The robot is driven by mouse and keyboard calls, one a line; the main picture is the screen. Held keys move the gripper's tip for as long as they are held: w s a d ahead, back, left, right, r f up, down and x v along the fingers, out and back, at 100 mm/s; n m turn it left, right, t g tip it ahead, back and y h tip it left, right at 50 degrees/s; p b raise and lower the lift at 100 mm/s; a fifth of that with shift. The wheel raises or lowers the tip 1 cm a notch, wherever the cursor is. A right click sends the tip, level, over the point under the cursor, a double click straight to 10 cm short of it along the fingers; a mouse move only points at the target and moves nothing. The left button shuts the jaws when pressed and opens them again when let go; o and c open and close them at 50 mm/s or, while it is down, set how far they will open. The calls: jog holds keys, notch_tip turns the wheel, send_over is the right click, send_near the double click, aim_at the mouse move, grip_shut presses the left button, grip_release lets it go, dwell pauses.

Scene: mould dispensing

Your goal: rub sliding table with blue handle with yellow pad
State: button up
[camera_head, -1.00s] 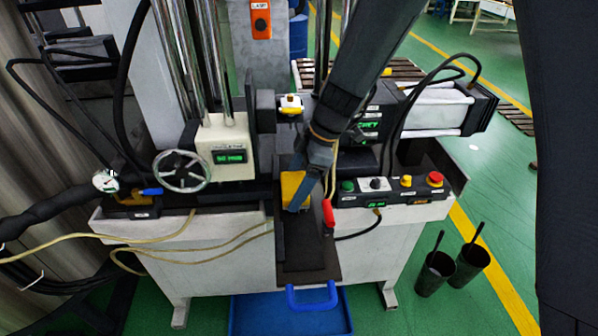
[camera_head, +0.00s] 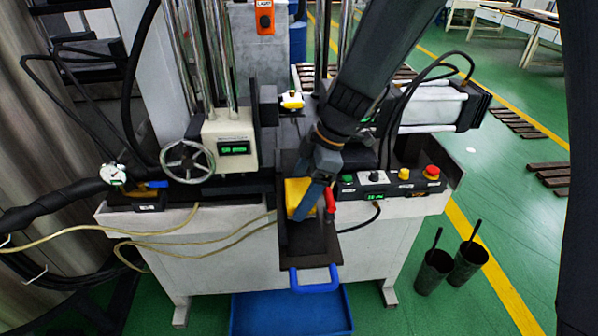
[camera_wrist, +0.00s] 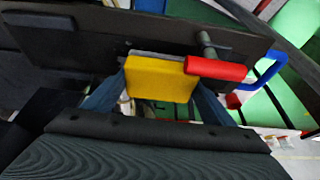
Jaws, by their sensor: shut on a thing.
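The yellow pad (camera_head: 299,198) is between the fingers of my gripper (camera_head: 305,203), which is shut on it. In the wrist view the yellow pad (camera_wrist: 160,78) shows between both blue fingers (camera_wrist: 158,92). The dark sliding table (camera_head: 312,243) juts out toward the front, with its blue handle (camera_head: 316,287) at the near edge. The pad is at the table's surface; whether it touches cannot be told for sure. The blue handle (camera_wrist: 268,68) and dark sliding table (camera_wrist: 95,30) also show in the wrist view.
A red-gripped lever (camera_head: 330,200) stands close to the right of the pad; its red grip (camera_wrist: 215,68) also shows in the wrist view. A button panel (camera_head: 390,185) lies to the right, a handwheel (camera_head: 187,162) to the left. A blue tray (camera_head: 250,313) is on the floor below.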

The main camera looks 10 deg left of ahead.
jog(key=shift+r+p, duration=1.25)
jog(key=shift+r, duration=2.15)
